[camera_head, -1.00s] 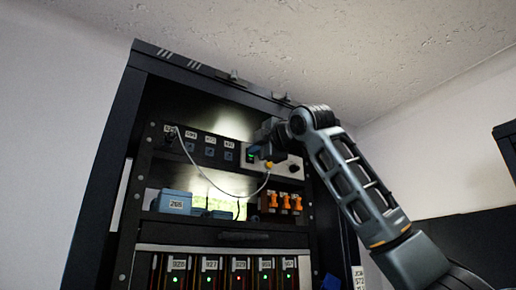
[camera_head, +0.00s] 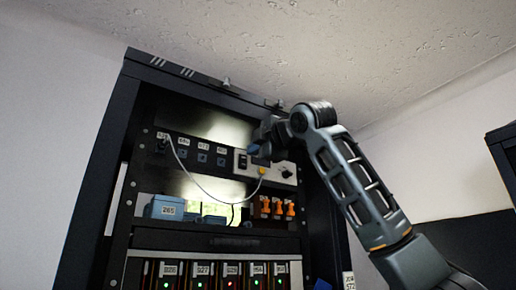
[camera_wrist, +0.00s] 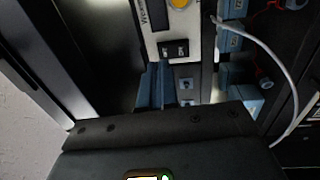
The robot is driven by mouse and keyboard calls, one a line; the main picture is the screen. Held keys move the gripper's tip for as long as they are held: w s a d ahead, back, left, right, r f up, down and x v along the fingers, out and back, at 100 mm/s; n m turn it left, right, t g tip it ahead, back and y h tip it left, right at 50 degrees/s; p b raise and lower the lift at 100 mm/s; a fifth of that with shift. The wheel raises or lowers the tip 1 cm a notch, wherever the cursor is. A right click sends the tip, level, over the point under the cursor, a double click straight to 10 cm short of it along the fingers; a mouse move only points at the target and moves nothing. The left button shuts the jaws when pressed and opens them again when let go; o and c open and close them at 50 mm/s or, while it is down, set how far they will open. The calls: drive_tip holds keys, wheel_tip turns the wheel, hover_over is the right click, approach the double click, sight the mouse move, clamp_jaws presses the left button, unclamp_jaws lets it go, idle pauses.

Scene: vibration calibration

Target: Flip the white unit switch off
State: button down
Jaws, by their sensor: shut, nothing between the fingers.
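The white unit (camera_head: 284,166) sits on the rack's upper shelf, with a yellow button (camera_head: 262,171) and a dark knob (camera_head: 287,173) on its front. Its black rocker switch (camera_head: 242,161) shows at the left end and looks unlit. The wrist view shows the white panel (camera_wrist: 153,38) and the black switch (camera_wrist: 174,48) up close. My gripper (camera_head: 253,150) is shut and empty, in front of the unit near the switch. Its blue fingers (camera_wrist: 157,84) lie just below the switch in the wrist view. Contact cannot be told.
Several labelled blue sockets (camera_head: 202,158) line the shelf beside the unit. A blue box (camera_head: 165,207) and orange switches (camera_head: 278,207) stand below. The dark rack frame (camera_head: 115,150) borders the left.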

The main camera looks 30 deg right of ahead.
drive_tip(key=s+r+b, duration=0.1)
drive_tip(key=s+b, duration=0.2)
drive_tip(key=s, duration=0.7)
drive_tip(key=shift+s+r, duration=0.15)
drive_tip(key=shift+s, duration=0.1)
idle(0.3)
